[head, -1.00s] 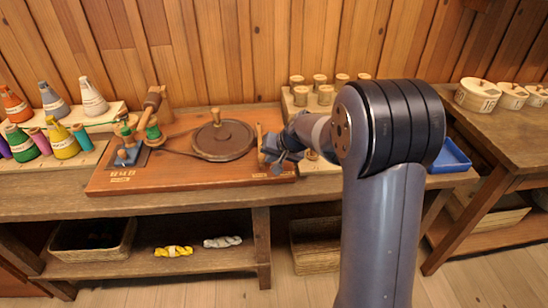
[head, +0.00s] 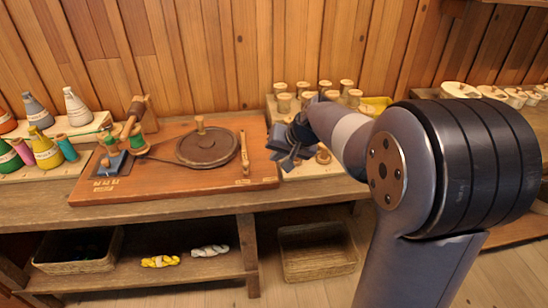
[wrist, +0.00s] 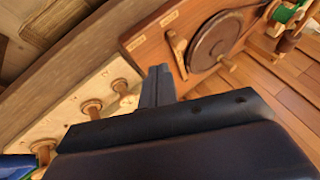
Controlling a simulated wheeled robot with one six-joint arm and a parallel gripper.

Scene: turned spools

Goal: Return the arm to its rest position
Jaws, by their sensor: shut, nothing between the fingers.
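My gripper (head: 286,157) is in the head view, above the bench between the winding board and the rack of wooden spools. My arm reaches it from the right. In the wrist view my gripper (wrist: 158,80) has its fingers together, with nothing between them. The winding board (head: 110,190) carries a dark wheel (head: 208,148), a wooden lever (head: 244,155) and a green spool (head: 137,140). The wheel also shows in the wrist view (wrist: 215,42). My arm hides part of the spool rack and the bench's right side.
Several wooden spools (head: 304,100) stand on the pale rack behind and right of my gripper. Coloured thread cones (head: 77,108) stand at left. Round tubs (head: 460,90) stand at far right. Skeins (head: 160,261) and baskets (head: 317,250) are below. The floor in front is clear.

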